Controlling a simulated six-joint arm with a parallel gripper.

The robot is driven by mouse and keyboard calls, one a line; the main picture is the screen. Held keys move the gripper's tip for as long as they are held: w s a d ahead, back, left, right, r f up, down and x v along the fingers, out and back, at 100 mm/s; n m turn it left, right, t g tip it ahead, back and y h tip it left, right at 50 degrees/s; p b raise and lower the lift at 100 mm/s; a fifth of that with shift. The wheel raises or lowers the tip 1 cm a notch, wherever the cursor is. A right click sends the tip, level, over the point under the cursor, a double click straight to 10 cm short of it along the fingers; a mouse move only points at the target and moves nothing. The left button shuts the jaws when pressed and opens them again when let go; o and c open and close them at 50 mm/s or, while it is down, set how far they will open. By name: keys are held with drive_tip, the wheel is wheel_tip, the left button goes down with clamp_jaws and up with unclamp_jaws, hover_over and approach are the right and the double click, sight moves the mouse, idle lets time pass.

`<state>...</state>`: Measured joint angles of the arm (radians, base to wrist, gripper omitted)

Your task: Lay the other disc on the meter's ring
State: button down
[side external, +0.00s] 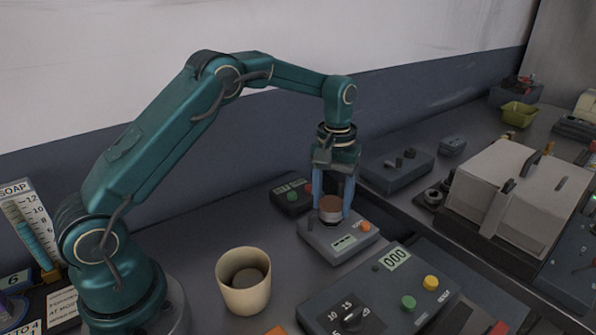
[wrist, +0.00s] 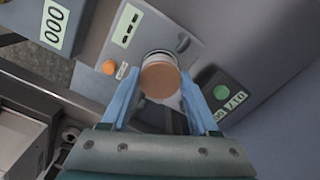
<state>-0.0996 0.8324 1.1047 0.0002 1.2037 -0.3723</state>
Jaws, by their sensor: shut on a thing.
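A disc with a brown top and a pale side (side external: 330,207) is between the blue fingers of my gripper (side external: 332,202), which is shut on it. The disc also shows in the wrist view (wrist: 160,78), between the fingertips. The meter (side external: 343,246) is a grey box with a small display and an orange button, directly under the disc. In the wrist view, part of the meter's pale ring (wrist: 158,54) shows just past the disc's edge; the disc hides the rest. I cannot tell whether the disc touches the ring.
A cream cup (side external: 245,291) with a grey round thing inside stands at the front. A larger control box (side external: 385,306) with a counter and coloured buttons is front right of the meter. A small dark box (side external: 291,194) stands behind the meter, and a grey lidded machine (side external: 510,197) is to the right.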

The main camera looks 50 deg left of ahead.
drive_tip(key=shift+f, duration=0.55)
drive_tip(key=shift+c, duration=0.3)
unclamp_jaws()
